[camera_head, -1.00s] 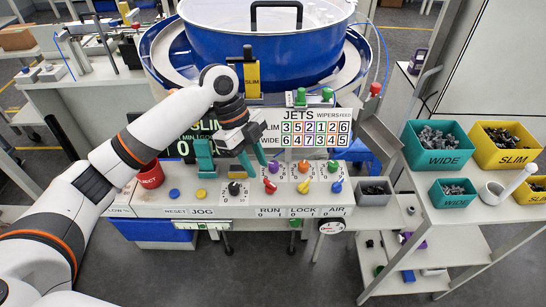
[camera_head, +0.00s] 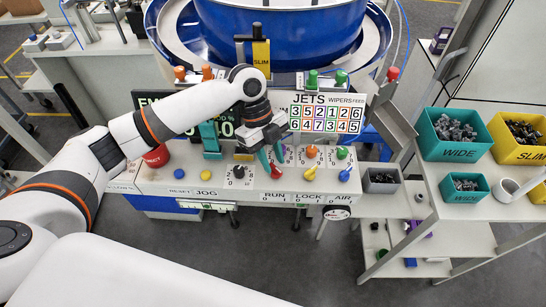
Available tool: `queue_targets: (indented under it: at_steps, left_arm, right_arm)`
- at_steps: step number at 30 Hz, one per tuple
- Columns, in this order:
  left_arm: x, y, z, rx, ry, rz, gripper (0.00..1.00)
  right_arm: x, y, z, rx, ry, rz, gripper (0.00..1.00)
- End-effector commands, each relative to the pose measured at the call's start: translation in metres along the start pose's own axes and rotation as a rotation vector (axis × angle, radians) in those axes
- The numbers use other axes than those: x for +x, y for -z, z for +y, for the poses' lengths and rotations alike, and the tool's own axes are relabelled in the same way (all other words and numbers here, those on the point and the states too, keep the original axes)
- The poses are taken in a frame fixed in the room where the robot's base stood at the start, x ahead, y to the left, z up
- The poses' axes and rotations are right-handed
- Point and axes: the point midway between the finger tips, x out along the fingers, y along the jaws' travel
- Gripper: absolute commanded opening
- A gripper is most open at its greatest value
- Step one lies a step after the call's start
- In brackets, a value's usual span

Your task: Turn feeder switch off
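The control panel (camera_head: 330,185) has a row of coloured knobs along its sloped face. A red knob (camera_head: 276,171) shows at my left gripper's fingertips. An orange knob (camera_head: 311,151), a yellow knob (camera_head: 310,169), a green knob (camera_head: 342,153) and a blue knob (camera_head: 345,174) stand to its right. A black knob (camera_head: 239,171) is to its left. A purple knob is mostly hidden behind the fingers. No label that I can read says feeder switch. My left gripper (camera_head: 272,163) has teal fingers pointing down, apart, close around the red knob; contact is unclear. My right gripper is not in view.
A blue bowl (camera_head: 270,55) stands behind the panel. A teal upright piece (camera_head: 209,138) and a red button (camera_head: 156,157) are left of the gripper. A small grey bin (camera_head: 381,181) sits at the panel's right end. Teal bins (camera_head: 455,150) stand on the right shelf.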

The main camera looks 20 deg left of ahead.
Motion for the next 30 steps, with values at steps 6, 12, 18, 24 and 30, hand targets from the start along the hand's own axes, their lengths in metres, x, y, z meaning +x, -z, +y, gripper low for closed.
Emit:
queue_targets:
  at_steps: [6, 12, 18, 24, 30]
  left_arm:
    - [0.0104, -0.0001, -0.0003, 0.000, 0.000, -0.001, 0.31]
    - [0.0105, 0.0000, -0.0002, 0.000, 0.000, 0.000, 0.31]
    - [0.0102, 0.0000, -0.0002, 0.000, 0.000, 0.000, 0.00]
    - [0.0098, -0.0002, -0.0003, -0.002, 0.000, 0.000, 0.00]
    - [0.0079, -0.0008, -0.0010, -0.036, -0.014, 0.000, 0.00]
  right_arm:
    - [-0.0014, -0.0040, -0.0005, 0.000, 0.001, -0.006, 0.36]
    - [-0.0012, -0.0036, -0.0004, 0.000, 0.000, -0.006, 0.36]
    - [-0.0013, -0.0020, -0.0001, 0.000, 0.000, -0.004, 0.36]
    - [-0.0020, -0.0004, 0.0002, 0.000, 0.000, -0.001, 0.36]
    - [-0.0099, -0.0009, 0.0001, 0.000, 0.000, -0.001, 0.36]
